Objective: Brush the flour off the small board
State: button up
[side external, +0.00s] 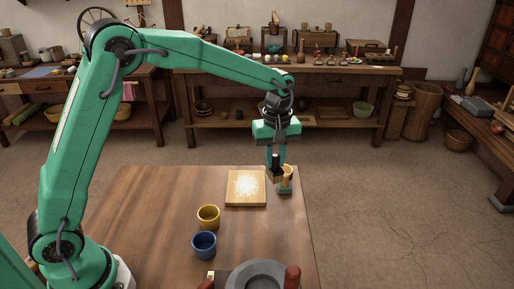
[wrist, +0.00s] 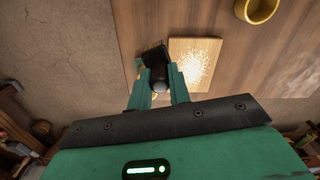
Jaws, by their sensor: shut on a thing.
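The small board (side external: 246,201) is a pale square on the table, with white flour (side external: 246,185) spread over its middle. The board (wrist: 207,44) and flour (wrist: 194,66) also show in the wrist view, just right of my gripper. My gripper (side external: 279,170) is beside the board's right edge in the side view, pointing down near the table's right edge. In the wrist view, my gripper (wrist: 160,84) is shut on a dark, rounded piece with a grey end, apparently the brush (wrist: 159,76).
A yellow cup (side external: 208,217) and a blue cup (side external: 204,245) stand in front of the board. A grey stone quern (side external: 258,277) is at the table's front. A small green-and-tan item (side external: 285,187) shows by my gripper. The table's left side is clear.

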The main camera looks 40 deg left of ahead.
jog(key=w+a+n, duration=0.2)
jog(key=a+n, duration=0.2)
jog(key=a, duration=1.1)
jog(key=shift+w+f+n, duration=0.3)
jog(key=shift+f, duration=0.15)
jog(key=shift+f, duration=0.1)
